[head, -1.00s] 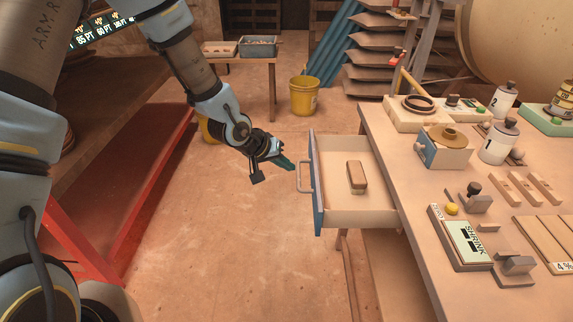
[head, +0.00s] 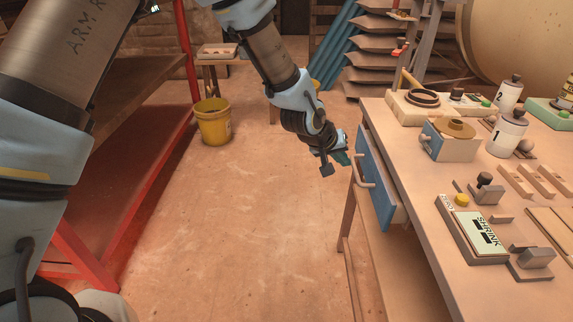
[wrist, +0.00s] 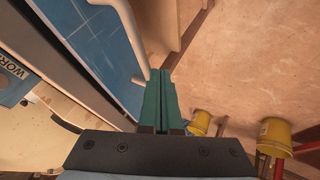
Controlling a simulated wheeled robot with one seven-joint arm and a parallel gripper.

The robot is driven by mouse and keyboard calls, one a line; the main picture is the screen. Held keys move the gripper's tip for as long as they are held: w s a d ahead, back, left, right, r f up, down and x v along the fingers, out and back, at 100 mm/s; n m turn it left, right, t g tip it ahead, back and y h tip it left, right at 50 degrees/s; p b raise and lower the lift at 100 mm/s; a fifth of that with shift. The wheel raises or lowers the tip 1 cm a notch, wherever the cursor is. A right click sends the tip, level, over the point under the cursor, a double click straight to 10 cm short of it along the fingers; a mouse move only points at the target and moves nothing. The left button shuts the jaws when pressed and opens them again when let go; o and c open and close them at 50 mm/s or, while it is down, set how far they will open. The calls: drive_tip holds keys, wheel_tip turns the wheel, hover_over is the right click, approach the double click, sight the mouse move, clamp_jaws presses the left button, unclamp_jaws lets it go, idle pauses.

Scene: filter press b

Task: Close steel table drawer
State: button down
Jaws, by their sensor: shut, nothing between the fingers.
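The steel table drawer has a blue front (head: 376,185) with a pale bar handle (head: 360,172). It stands out from the table (head: 425,190) by a short gap, with a strip of its side wall showing. The inside of the drawer is hidden. My gripper (head: 344,158) is at the far end of the drawer front, beside the handle. In the wrist view, its teal fingers (wrist: 158,100) are together and empty. The blue front (wrist: 95,45) and handle (wrist: 128,35) lie close to the fingertips; I cannot tell whether they touch.
The tabletop holds a small blue-fronted box (head: 448,141), white canisters (head: 507,135) and a SHRINK panel (head: 475,233). A yellow bucket (head: 213,122) stands on the floor at the back left. A red-framed shelf (head: 125,150) is at left. The floor between shelf and table is clear.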

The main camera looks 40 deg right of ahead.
sight(364, 166)
drive_tip(key=s+d, duration=0.2)
drive_tip(key=shift+d+b, duration=0.3)
drive_tip(key=shift+s+d+r, duration=0.1)
drive_tip(key=shift+s+d, duration=0.15)
drive_tip(key=shift+s, duration=0.1)
